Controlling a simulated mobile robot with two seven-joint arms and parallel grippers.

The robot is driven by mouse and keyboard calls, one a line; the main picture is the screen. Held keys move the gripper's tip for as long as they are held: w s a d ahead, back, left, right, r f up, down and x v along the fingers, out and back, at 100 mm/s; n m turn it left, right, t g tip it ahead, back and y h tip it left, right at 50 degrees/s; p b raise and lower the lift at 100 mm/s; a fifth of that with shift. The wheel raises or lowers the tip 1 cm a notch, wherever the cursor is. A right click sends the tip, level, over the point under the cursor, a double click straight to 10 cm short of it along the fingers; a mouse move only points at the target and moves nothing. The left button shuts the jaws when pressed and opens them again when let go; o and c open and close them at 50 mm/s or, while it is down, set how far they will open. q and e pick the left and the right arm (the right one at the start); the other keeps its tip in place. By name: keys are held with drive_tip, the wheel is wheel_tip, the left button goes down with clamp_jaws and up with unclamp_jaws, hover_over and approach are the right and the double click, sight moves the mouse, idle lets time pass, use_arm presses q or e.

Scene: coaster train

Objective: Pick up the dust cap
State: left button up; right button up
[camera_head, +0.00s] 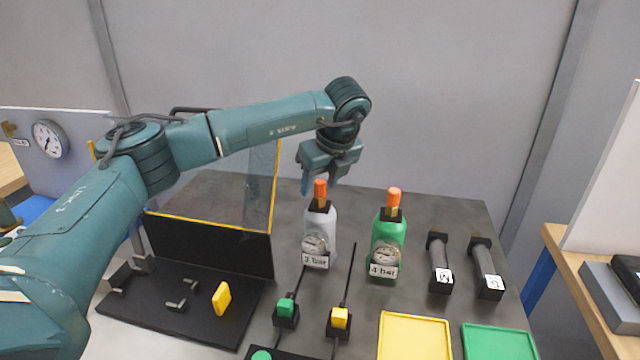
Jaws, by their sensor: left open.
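Two orange caps show. One (320,189) tops the white bottle (321,225) labelled "3 bar"; the other (394,198) tops the green bottle (388,235) labelled "4 bar". I cannot tell which is called the dust cap. My left gripper (320,182) points down at the white bottle's cap, its fingers open at about the cap's top. I cannot tell whether they touch it or stand around it. The cap is upright on its bottle. My right gripper is out of view.
A clear panel with yellow edges (276,185) stands left of the white bottle. Yellow (414,318) and green (500,328) trays lie in front. Green (286,308) and yellow (339,318) connectors with cables sit nearby.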

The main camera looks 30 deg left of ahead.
use_arm(q)
drive_tip(key=shift+c, duration=0.3)
clamp_jaws()
idle(0.4)
